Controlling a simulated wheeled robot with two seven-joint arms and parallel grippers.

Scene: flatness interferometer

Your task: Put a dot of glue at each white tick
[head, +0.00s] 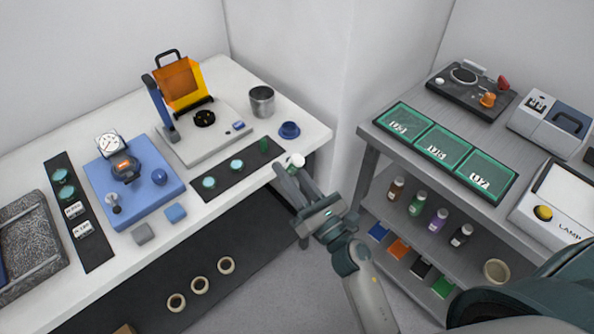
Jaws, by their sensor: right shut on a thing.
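My right gripper (297,178) is over the front right edge of the white bench, reaching up from the lower right. It is shut on a small pale thing with some green on it (296,160); the fingers hide part of it, and I cannot tell whether it is a glue container. A black strip (222,177) with two teal discs (208,183) and a small dark green item (264,145) lies just left of the gripper. White ticks are too small to make out. My left gripper is not in view.
The white bench also holds a blue dial gauge stand (165,195), an orange-shielded instrument (182,85), a metal cup (262,101) and a blue knob-like item (289,130). A grey shelf unit (400,160) with green mats (403,122) and bottles stands right, across a gap.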

